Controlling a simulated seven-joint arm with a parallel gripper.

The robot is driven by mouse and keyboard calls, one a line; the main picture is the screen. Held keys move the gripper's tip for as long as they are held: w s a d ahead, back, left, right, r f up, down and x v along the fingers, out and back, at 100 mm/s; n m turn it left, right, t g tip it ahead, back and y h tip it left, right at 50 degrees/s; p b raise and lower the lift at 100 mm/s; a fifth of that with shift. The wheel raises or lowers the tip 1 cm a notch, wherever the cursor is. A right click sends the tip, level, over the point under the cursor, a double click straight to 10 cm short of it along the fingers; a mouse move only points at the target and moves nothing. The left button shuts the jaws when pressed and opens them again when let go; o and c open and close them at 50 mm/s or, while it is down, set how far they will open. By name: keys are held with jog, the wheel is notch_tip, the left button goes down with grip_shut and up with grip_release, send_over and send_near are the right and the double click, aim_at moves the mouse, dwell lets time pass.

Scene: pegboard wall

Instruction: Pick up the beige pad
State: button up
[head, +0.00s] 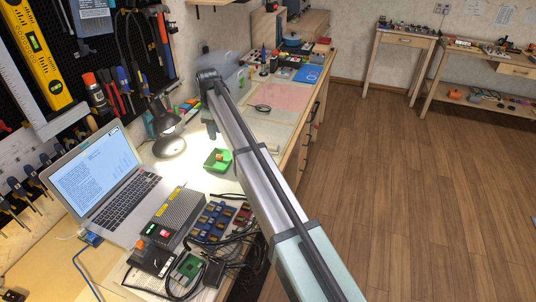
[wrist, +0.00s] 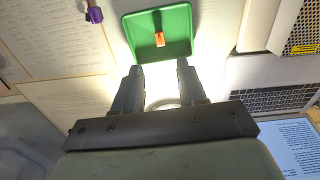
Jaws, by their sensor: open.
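A small orange-tan block (wrist: 159,39) lies in a shallow green tray (wrist: 178,18); it is the closest match I see to the beige pad, though its colour looks more orange. In the head view the block (head: 219,156) and the green tray (head: 212,165) are on the workbench beside the lamp. My gripper (wrist: 159,67) is open, with nothing between its fingers. In the wrist view its fingertips point toward the tray's near edge, with the block beyond them. In the head view my gripper hangs behind and above the tray, partly hidden by my arm.
A laptop (head: 95,175) and a desk lamp (head: 169,146) stand left of the tray. A grey device (head: 174,222), blue parts (head: 213,221) and cables fill the bench front. A pink mat (head: 285,96) lies farther back. A purple-capped item (wrist: 94,14) is left of the tray in the wrist view.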

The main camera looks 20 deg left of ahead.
jog(key=shift+o, duration=0.2)
dwell(0.3)
jog(key=o, duration=0.3)
jog(key=shift+o, duration=0.2)
jog(key=r, duration=0.1)
send_over(272, 145)
jog(key=shift+n, duration=0.3)
jog(key=f, duration=0.7)
jog(key=shift+s+a+f, duration=0.1)
jog(key=shift+a+f, duration=0.1)
jog(key=shift+f, duration=0.15)
jog(key=shift+d+f, duration=0.2)
jog(key=shift+f, duration=2.55)
